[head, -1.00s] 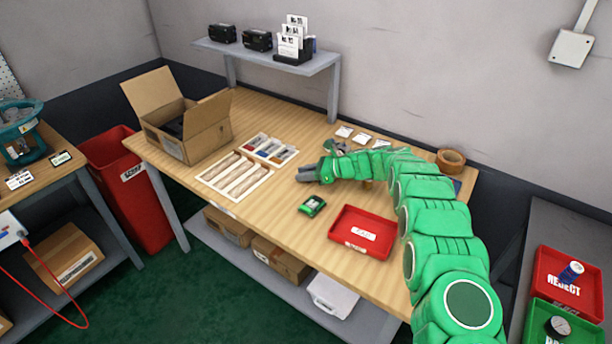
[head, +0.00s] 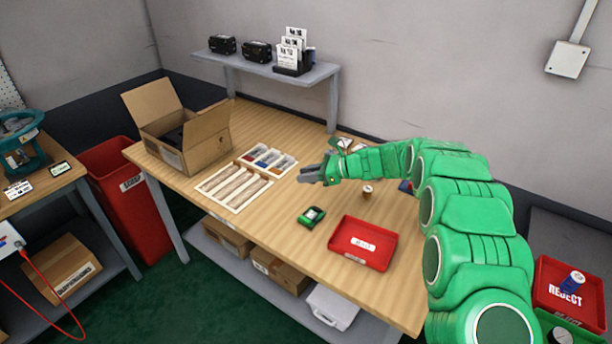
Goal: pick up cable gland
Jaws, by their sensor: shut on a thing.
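My gripper (head: 308,175) is above the middle of the wooden workbench, just right of the small parts tray. It points left, and its dark fingers look closed together. The fingers hide what is between them, so I cannot make out the cable gland's shape or colour in the head view. A small brown and white cylinder (head: 367,189) stands on the bench below my forearm, apart from my gripper; I cannot tell what it is.
A parts tray (head: 237,207) with several compartments and an open cardboard box (head: 190,150) lie to the left. A green device (head: 311,216) and a red tray (head: 340,238) are in front. A shelf (head: 290,76) overhangs the back. Bare bench shows at front left.

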